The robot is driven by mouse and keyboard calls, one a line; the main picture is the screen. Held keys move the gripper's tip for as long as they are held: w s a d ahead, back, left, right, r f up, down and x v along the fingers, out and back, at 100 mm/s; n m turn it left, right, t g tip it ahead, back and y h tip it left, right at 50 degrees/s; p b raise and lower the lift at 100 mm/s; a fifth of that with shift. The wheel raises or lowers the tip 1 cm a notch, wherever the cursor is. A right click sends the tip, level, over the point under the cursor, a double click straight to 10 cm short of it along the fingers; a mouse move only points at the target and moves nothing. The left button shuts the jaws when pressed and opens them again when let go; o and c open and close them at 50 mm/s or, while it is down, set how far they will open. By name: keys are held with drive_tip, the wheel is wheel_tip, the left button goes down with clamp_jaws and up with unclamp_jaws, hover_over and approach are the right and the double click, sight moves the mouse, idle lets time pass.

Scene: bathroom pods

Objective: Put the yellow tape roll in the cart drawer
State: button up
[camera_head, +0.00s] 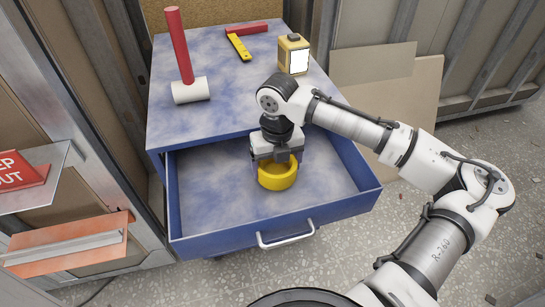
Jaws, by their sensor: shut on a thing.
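The yellow tape roll (278,178) is in my gripper (277,164), which points down and is shut on the roll's upper part. The roll shows inside the outline of the open cart drawer (215,236), near its middle. I cannot tell whether the roll touches the drawer floor. The drawer is blue, pulled out toward the camera, with a pale handle (286,236) on its front. No other thing shows in it. The blue cart (222,100) stands behind, and my arm reaches over its right side.
Boards (400,92) lean at the right. A red sign (20,170) and an orange trowel-like piece (72,246) are at the left.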

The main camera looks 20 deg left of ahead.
sight(272, 163)
drive_tip(key=w+a, duration=0.2)
drive_tip(key=shift+w+f, duration=0.3)
drive_tip(key=shift+w, duration=0.1)
drive_tip(key=shift+f, duration=0.2)
drive_tip(key=shift+f, duration=0.15)
drive_tip(key=o, duration=0.9)
wheel_tip(272, 163, up, 12)
drive_tip(key=shift+p, duration=0.35)
